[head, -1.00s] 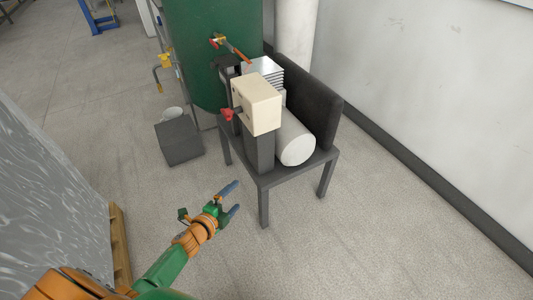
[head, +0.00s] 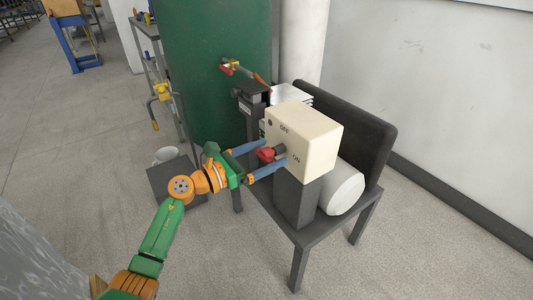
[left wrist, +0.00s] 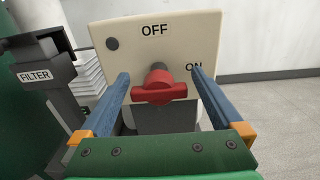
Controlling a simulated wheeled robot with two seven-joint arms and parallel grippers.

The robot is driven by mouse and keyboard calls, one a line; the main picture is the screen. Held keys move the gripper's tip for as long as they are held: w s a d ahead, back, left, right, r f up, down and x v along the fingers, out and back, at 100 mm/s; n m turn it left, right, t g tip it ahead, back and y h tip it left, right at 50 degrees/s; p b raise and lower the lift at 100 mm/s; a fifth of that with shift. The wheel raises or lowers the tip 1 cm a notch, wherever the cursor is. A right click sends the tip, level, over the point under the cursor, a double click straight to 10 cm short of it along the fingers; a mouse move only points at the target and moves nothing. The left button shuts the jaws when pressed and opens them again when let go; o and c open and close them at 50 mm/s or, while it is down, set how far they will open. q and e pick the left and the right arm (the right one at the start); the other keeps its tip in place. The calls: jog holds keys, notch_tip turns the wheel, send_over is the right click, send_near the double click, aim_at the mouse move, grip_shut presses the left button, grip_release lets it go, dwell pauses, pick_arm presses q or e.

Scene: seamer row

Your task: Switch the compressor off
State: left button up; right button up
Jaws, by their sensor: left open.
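The compressor stands on a dark table, with a cream switch box (head: 305,138) on a dark post and a white cylinder (head: 343,188) behind it. A red rotary knob (head: 266,154) sits on the box face, and it also shows in the left wrist view (left wrist: 159,89). The face reads OFF at the top and ON at the right. The knob's wide grip lies roughly level; which label it points to I cannot tell. My left gripper (head: 273,157) is open, its blue fingers on either side of the knob, apart from it. My right gripper is not in view.
A dark FILTER unit (left wrist: 40,75) stands left of the box, near a green tank (head: 215,90) with a red-handled valve (head: 228,68). The dark table (head: 318,237) has its near edge below the box.

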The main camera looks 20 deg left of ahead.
pick_arm(q)
jog(key=c, duration=1.2)
jog(key=shift+c, duration=0.2)
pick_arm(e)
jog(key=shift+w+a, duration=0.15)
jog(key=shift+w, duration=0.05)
